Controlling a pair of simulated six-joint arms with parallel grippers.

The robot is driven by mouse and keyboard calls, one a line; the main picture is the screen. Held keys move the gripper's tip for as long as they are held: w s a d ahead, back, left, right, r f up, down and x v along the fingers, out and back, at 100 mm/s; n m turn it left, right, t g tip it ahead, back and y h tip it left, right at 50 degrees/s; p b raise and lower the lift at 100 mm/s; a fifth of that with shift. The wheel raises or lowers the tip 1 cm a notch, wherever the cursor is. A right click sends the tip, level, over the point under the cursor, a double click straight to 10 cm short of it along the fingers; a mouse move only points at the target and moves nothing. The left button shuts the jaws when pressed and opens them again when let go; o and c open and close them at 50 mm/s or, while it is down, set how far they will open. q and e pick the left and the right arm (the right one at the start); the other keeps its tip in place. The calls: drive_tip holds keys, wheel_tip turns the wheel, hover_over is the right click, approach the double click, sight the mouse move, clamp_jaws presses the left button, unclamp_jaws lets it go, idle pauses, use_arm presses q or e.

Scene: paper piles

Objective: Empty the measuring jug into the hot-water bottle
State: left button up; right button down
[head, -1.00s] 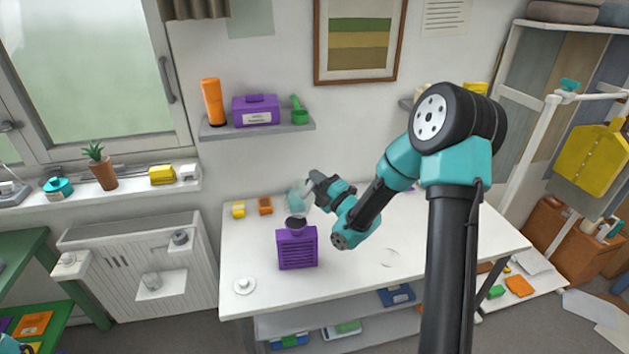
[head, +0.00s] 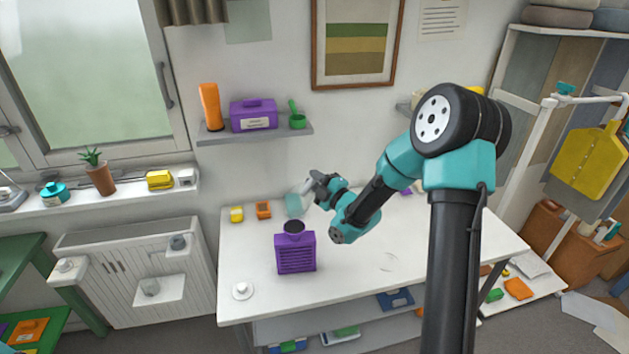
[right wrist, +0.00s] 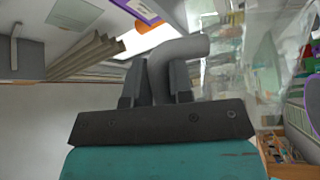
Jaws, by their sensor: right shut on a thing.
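The purple hot-water bottle (head: 295,254) stands upright on the white table, with a dark, wide mouth (head: 294,227) on top. The measuring jug (head: 295,204) is see-through with teal in its lower part. It is held tilted just above and behind the bottle's mouth. My right gripper (head: 315,184) is shut on the jug's handle. In the right wrist view the grey handle (right wrist: 160,75) sits between the fingers, and the clear jug wall (right wrist: 235,70) shows to the right. I see no stream of liquid. My left gripper is not in view.
A white lid-like disc (head: 242,290) lies at the table's front left. Yellow (head: 236,214) and orange (head: 263,210) small items sit at the back left. A wall shelf (head: 254,132) is above. The right part of the white table (head: 470,247) is largely clear.

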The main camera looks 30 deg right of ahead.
drive_tip(key=shift+w+d+f+m+g+h, duration=0.1)
drive_tip(key=shift+w+d+m+g+h, duration=0.4)
drive_tip(key=shift+m, duration=0.6)
drive_tip(key=shift+d, duration=0.15)
drive_tip(key=shift+w+d+r+m+g, duration=0.2)
drive_tip(key=shift+w+d+m+g, duration=0.2)
drive_tip(key=shift+m, duration=0.6)
drive_tip(key=shift+m, duration=0.3)
drive_tip(key=shift+w+d+f+m+g, duration=0.15)
drive_tip(key=shift+d+f+m+g, duration=0.1)
drive_tip(key=shift+m+g, duration=0.15)
drive_tip(key=shift+w+d+f+m+g, duration=0.1)
drive_tip(key=shift+w+f+m+g, duration=0.15)
drive_tip(key=shift+m, duration=0.25)
drive_tip(key=shift+s, duration=0.1)
drive_tip(key=shift+d+f+m+g, duration=0.1)
drive_tip(key=shift+f+m+g, duration=0.5)
drive_tip(key=shift+m, duration=0.3)
